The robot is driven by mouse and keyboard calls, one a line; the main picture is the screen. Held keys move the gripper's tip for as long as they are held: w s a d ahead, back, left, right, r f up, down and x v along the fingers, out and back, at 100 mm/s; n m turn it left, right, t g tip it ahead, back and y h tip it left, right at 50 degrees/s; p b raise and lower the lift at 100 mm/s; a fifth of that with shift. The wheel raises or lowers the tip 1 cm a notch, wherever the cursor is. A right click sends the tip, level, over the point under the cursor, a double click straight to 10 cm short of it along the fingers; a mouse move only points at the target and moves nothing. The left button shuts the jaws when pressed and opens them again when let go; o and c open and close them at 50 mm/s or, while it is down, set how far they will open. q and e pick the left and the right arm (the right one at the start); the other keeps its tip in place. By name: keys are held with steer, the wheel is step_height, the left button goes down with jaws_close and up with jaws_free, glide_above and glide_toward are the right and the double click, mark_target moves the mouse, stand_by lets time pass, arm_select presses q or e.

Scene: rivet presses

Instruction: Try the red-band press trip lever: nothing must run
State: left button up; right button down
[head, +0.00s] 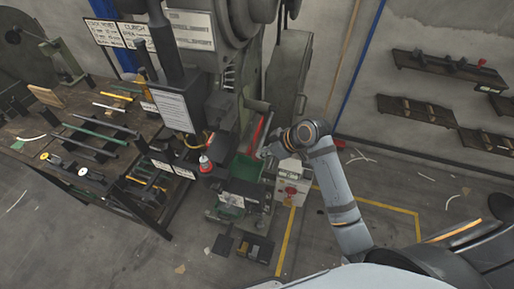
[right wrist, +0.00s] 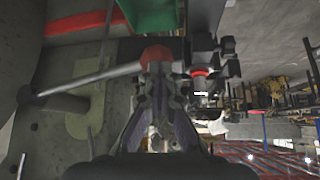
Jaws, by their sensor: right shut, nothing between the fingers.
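The grey-green press (head: 235,95) stands at the centre of the head view, with a red band (head: 258,131) beside its green tray (head: 246,167). In the right wrist view the red band (right wrist: 88,24) crosses the top left. The trip lever there is a pale rod (right wrist: 95,82) from a pivot at left to a red knob (right wrist: 155,56). My right gripper (head: 266,150) is at the press's right side. In the wrist view its shut, empty fingertips (right wrist: 160,68) are right at the knob; whether they touch it I cannot tell. My left gripper is out of view.
A white control box (head: 292,184) with red parts stands right of the press. A workbench (head: 75,150) with rods and tools is at left. Wall shelves (head: 450,68) are at upper right. Yellow lines (head: 390,207) mark the floor; the floor at right is mostly clear.

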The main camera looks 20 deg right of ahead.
steer(key=s+d+p, duration=0.1)
steer(key=s+d+r+p, duration=0.1)
steer(key=p, duration=0.1)
steer(key=shift+s+d, duration=0.1)
stand_by(0.3)
steer(key=v, duration=0.7)
steer(key=shift+r, duration=0.2)
steer(key=shift+s+d, duration=0.1)
